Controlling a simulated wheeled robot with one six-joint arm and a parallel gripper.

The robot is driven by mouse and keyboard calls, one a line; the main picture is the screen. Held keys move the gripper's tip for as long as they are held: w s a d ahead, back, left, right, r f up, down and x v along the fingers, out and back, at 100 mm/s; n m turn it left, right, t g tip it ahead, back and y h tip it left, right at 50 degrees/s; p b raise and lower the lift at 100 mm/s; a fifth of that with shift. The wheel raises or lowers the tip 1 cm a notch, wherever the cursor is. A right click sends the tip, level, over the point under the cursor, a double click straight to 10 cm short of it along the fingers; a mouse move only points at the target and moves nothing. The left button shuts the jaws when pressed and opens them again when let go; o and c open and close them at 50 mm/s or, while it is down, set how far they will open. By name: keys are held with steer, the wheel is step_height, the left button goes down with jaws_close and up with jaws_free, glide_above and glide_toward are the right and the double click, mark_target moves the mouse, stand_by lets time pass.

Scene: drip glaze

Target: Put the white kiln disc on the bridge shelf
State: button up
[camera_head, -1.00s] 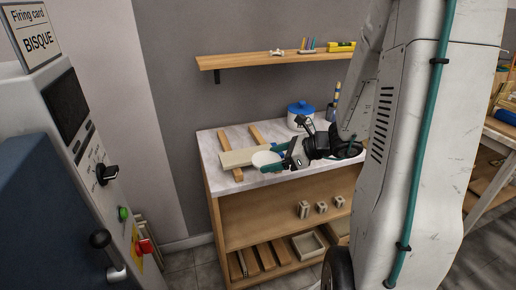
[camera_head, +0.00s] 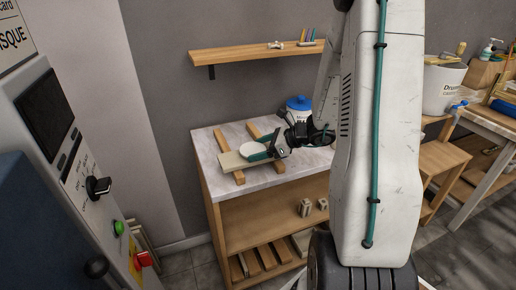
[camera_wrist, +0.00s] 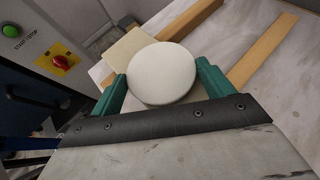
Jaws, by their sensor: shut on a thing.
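The white kiln disc (camera_wrist: 161,74) is round and flat, held between the two green fingers of my gripper (camera_wrist: 160,78). In the head view the disc (camera_head: 253,151) shows at the tip of my gripper (camera_head: 268,150). A pale cream board (camera_head: 236,161), which looks like the bridge shelf, lies across the wooden bars on the marble-topped bench. In the wrist view the board (camera_wrist: 128,50) shows beyond the disc, which hides part of it. The disc appears over the board's right part; I cannot tell whether they touch.
Two wooden bars (camera_head: 230,148) (camera_head: 256,131) lie on the bench top (camera_head: 206,146). A blue-lidded jar (camera_head: 298,104) stands behind my gripper. A wall shelf (camera_head: 250,54) hangs above. The kiln control panel (camera_head: 85,170) stands at the left.

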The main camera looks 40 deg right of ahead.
steer(key=o, duration=1)
steer(key=shift+f, duration=0.1)
